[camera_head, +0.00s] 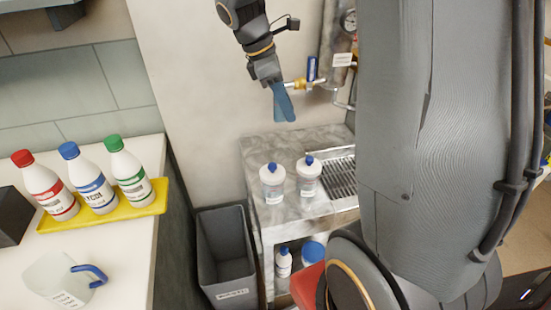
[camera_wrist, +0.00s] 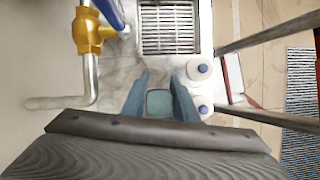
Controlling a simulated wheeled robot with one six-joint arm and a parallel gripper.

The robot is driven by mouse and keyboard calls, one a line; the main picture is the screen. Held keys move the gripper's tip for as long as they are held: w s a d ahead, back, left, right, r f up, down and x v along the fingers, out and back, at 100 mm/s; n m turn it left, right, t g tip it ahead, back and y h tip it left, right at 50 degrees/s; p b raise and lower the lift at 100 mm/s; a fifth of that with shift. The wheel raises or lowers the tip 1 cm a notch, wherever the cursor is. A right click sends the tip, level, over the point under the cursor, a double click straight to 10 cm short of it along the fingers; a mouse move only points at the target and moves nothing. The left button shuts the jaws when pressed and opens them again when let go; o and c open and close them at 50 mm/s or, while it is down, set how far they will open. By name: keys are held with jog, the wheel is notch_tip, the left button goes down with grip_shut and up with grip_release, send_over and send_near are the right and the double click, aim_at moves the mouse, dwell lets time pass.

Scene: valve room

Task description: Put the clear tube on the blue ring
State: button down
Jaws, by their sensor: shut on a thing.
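My gripper (camera_head: 284,116) hangs above the steel-topped bench, close to the wall pipe, with its blue fingers pointing down. In the wrist view its two blue fingers (camera_wrist: 160,82) stand either side of a small see-through, bluish piece (camera_wrist: 159,103). This looks like the clear tube, held between the fingers. In the head view the fingers hide it or it is too small to make out. I cannot make out a blue ring in either view.
The bench (camera_head: 290,148) bears two white blue-capped bottles (camera_head: 272,186) (camera_head: 308,180) and a drain grate (camera_head: 342,177). A brass valve (camera_wrist: 90,30) on a pipe is near my gripper. A grey bin (camera_head: 226,250), a yellow tray (camera_head: 105,215) with several bottles and a jug (camera_head: 57,280) are left.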

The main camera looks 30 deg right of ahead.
notch_tip(320, 180, down, 17)
jog(key=p, duration=0.3)
jog(key=shift+s+f, duration=0.1)
jog(key=shift+f, duration=0.1)
jog(key=shift+f, duration=0.15)
jog(key=c, duration=1.4)
grip_release()
